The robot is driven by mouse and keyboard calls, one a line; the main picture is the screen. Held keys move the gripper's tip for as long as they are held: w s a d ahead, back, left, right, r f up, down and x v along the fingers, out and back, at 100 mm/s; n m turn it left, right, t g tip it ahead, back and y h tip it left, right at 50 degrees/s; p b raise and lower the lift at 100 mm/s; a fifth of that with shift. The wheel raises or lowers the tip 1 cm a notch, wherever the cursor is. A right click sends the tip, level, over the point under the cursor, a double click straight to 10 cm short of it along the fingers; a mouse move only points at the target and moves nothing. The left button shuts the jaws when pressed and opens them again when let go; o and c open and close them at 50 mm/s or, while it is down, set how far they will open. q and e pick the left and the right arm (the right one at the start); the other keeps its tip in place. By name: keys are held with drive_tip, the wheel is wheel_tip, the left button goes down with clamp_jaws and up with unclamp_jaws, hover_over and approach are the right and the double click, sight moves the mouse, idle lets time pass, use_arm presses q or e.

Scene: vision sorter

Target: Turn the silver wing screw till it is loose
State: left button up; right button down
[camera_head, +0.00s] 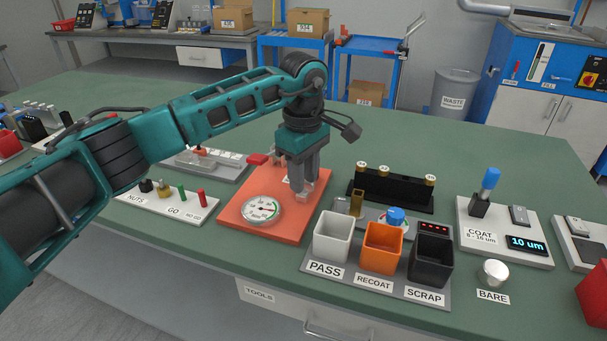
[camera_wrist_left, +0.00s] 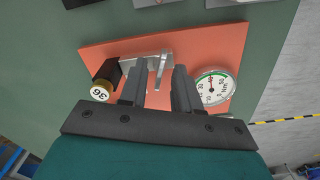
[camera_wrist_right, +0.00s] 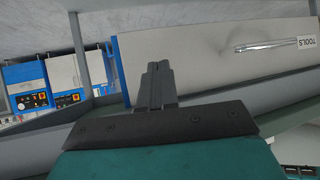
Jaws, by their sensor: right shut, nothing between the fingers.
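An orange-red plate (camera_head: 275,229) on the bench carries a round dial gauge (camera_head: 262,210) and a silver clamp. In the left wrist view the silver part (camera_wrist_left: 160,65), which looks like the wing screw on its bar, lies just beyond my left fingertips, roughly in line with their gap. My left gripper (camera_head: 304,184) points down over the plate beside the gauge. Its fingers are apart, and I cannot tell whether they touch the screw. The fingers hide much of the clamp in the head view. My right gripper (camera_wrist_right: 156,68) is shut and empty, in front of the bench drawers.
A brass-capped part marked 36 (camera_wrist_left: 101,93) sits at the clamp's dark block. White (camera_head: 332,236), orange (camera_head: 382,247) and black (camera_head: 431,259) bins stand right of the plate. A tray of nuts and gauges (camera_head: 165,203) lies left. A black rack (camera_head: 392,188) stands behind the bins.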

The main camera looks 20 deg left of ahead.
use_arm(q)
drive_tip(key=shift+c, duration=0.3)
clamp_jaws()
